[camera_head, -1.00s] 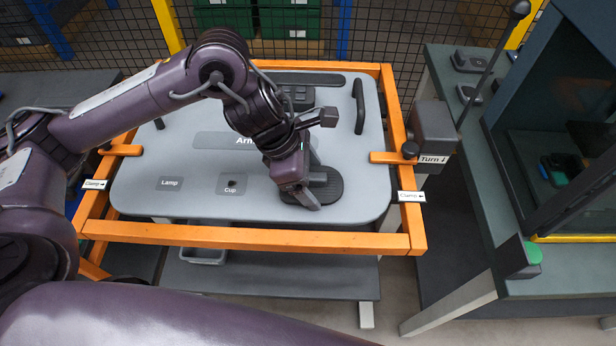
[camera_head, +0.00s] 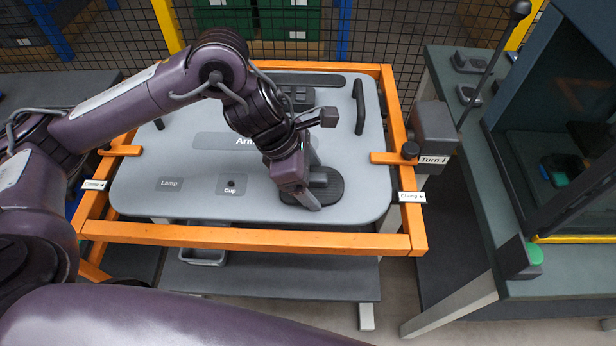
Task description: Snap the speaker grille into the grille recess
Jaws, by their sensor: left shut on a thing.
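The speaker grille (camera_head: 328,189) is a dark round disc at the lower right of the grey door panel (camera_head: 200,205). My left gripper (camera_head: 308,203) is over its left part, shut on the grille, with the fingers pointing down. The grille lies at the panel surface; whether it is seated flush in the grille recess cannot be told, as the recess is hidden under the grille and gripper. My right gripper is not in view.
An orange frame (camera_head: 250,238) with clamps surrounds the panel. A grey box with a "Turn" label (camera_head: 434,160) stands at the frame's right. A bench with a dark cabinet (camera_head: 530,150) is further right. Labels "Lamp" (camera_head: 170,184) and "Cup" (camera_head: 231,186) mark the panel.

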